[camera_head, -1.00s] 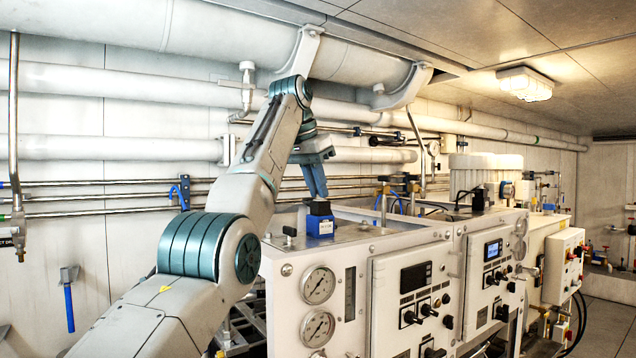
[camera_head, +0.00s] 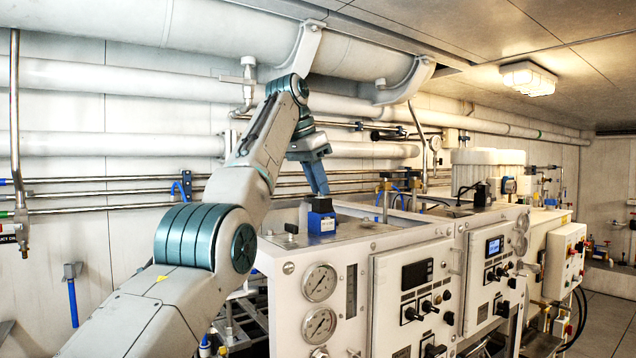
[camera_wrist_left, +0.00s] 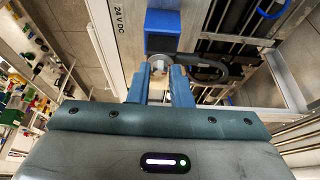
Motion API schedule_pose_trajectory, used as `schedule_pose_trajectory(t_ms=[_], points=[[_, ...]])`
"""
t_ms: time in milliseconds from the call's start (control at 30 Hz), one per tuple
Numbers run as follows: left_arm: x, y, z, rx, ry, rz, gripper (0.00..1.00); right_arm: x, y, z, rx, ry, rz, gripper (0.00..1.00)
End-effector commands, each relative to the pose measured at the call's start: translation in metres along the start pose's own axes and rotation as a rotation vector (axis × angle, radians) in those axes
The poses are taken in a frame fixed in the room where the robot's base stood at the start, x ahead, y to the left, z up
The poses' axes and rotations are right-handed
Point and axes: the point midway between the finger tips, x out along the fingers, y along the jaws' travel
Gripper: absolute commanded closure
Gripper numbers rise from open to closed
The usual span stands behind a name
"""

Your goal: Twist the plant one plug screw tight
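My left gripper (camera_head: 322,193) comes down from above onto a small plug, a black housing (camera_head: 320,204) on a blue block (camera_head: 321,223) on top of the white cabinet. In the left wrist view, the blue fingers of the left gripper (camera_wrist_left: 159,68) are close together. A small round pale metallic head, apparently the plug screw (camera_wrist_left: 159,62), fills the narrow gap between their tips. The blue block (camera_wrist_left: 163,43) lies just beyond the tips. The screw is hidden by the fingers in the head view. My right gripper is in neither view.
The white cabinet (camera_head: 283,312) has gauges (camera_head: 319,282) and switches on its front. A small black knob (camera_head: 291,228) stands left of the plug. Steel pipes (camera_head: 100,190) run along the wall behind. A dark cable (camera_wrist_left: 205,68) runs close to the right finger in the wrist view.

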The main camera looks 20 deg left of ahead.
Motion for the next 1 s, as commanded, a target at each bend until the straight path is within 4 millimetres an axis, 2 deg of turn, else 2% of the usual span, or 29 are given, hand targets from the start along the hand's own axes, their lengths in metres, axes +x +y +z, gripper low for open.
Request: schedule_pose_trajectory(t_ms=[33,67,100,333,433,567,800,1000], points=[[0.0,0.0,0.0,-0.001,0.0,0.0,0.71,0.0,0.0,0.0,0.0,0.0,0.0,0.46],[0.0,0.0,0.0,-0.001,0.0,0.0,0.65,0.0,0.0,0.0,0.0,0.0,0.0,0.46],[0.0,0.0,0.0,-0.001,0.0,0.0,0.64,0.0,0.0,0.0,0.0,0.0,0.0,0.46],[0.0,0.0,0.0,-0.001,0.0,0.0,0.64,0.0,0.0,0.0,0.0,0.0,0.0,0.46],[-0.007,0.0,-0.001,-0.001,0.001,-0.001,0.64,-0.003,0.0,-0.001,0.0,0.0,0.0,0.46],[-0.028,0.0,-0.001,-0.002,0.002,-0.002,0.64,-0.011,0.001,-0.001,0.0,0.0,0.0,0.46],[-0.078,0.0,-0.002,-0.001,0.001,-0.001,0.64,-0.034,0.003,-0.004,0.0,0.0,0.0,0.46],[-0.103,0.0,-0.001,-0.001,0.0,0.0,0.64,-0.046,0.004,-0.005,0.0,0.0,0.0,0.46]])
